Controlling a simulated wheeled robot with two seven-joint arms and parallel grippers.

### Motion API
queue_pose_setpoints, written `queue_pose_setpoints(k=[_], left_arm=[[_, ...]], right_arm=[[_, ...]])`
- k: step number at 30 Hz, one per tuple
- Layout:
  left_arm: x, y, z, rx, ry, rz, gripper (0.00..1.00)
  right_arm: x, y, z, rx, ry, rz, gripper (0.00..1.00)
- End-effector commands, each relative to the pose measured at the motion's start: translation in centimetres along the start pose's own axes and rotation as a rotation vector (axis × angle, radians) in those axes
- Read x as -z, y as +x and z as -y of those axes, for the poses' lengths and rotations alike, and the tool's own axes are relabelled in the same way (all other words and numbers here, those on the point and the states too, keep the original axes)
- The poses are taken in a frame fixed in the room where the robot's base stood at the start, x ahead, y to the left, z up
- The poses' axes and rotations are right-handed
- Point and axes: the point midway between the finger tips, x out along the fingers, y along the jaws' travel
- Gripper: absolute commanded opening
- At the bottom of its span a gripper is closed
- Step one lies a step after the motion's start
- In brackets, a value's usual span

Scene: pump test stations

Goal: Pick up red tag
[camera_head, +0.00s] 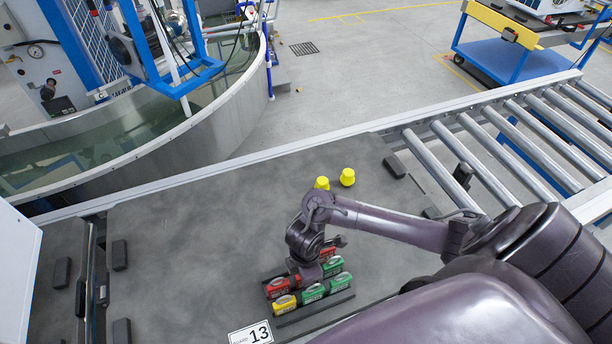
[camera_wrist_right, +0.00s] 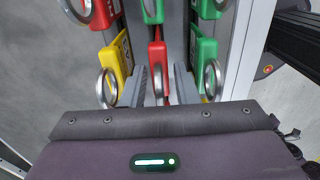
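Red, green and yellow tags with metal rings stand in a small rack (camera_head: 318,311) at the front of the grey table. In the right wrist view, a red tag (camera_wrist_right: 157,57) is in the middle, between the two fingers of my right gripper (camera_wrist_right: 160,88). The fingers stand either side of it with a small gap, so the gripper looks open. In the head view, my right gripper (camera_head: 303,274) is down at the rack, and its wrist partly hides the tags. Another red tag (camera_head: 278,287) is at the rack's left. My left gripper is not in view.
Green tags (camera_head: 340,282) and a yellow tag (camera_head: 285,304) sit close around the gripper. Two yellow knobs (camera_head: 347,177) stand farther back on the table. A card marked 13 (camera_head: 251,335) lies front left. The table's left half is mostly clear; a roller conveyor (camera_head: 500,140) adjoins at right.

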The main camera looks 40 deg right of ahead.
Motion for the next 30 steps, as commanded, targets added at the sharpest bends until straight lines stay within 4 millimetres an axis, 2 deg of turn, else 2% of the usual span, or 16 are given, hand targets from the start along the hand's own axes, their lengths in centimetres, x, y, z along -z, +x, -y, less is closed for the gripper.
queue_pose_setpoints(k=[3,11,18,30], left_arm=[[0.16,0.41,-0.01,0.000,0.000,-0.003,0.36],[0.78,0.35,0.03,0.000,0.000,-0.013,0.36],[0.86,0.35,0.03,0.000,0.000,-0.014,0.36],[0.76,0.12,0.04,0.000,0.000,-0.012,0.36]], right_arm=[[0.09,1.39,0.03,0.000,-0.001,-0.001,0.27],[0.10,1.61,0.00,-0.001,-0.002,-0.001,0.27],[0.10,1.59,-0.02,-0.001,-0.002,-0.001,0.00],[0.13,0.91,-0.10,-0.003,-0.002,-0.002,0.00]])
